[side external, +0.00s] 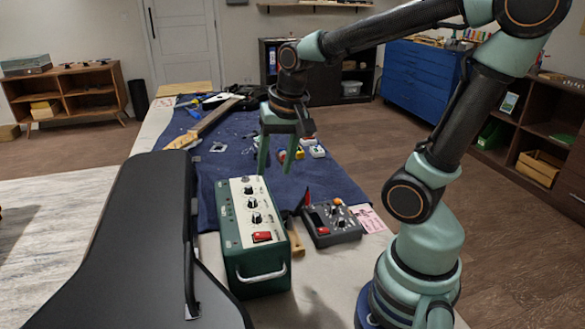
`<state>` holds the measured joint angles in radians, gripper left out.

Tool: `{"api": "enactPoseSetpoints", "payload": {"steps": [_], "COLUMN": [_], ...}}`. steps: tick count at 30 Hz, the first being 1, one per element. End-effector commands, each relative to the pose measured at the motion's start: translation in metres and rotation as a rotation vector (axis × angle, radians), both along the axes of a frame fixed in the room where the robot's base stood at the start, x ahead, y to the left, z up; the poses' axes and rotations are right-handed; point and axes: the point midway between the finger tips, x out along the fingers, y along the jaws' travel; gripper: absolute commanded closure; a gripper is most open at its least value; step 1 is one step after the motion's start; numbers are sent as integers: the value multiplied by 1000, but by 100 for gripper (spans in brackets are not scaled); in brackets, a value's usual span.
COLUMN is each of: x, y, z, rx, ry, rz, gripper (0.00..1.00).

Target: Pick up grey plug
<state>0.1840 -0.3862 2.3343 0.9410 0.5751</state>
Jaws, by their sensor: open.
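My gripper (275,168) points down with its two green fingers apart. It is above the blue cloth (335,180), behind the green amplifier box. Nothing shows between its fingers. I cannot make out a grey plug for certain. A small greyish item (218,147) lies on the cloth to the left of the gripper, too small to identify. Small coloured pieces (317,151) lie just right of the fingers, and the gripper partly hides that area.
A green and cream amplifier box (252,232) with a handle stands in front. A dark grey device (333,222) with knobs sits to its right. A black case (125,240) fills the left foreground. A guitar neck (212,118) lies farther back. The cloth's right side is clear.

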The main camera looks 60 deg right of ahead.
Motion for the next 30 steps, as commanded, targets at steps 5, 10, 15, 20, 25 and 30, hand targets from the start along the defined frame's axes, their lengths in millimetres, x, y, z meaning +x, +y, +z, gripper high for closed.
{"api": "enactPoseSetpoints", "payload": {"steps": [5, 10, 15, 20, 25, 30], "x": [3, 2, 1, 0, 0, 1], "y": [-38, -59, -65, -64, -64, -64], "z": [-30, -49, -60, -85, -112, -124], "rx": [94, 134, 144, 145, 144, 144], "ry": [130, 197, 220, 224, 223, 217], "rz": [-448, -718, -809, -811, -809, -808], "gripper": [48, 48, 48, 48, 48, 48]}}
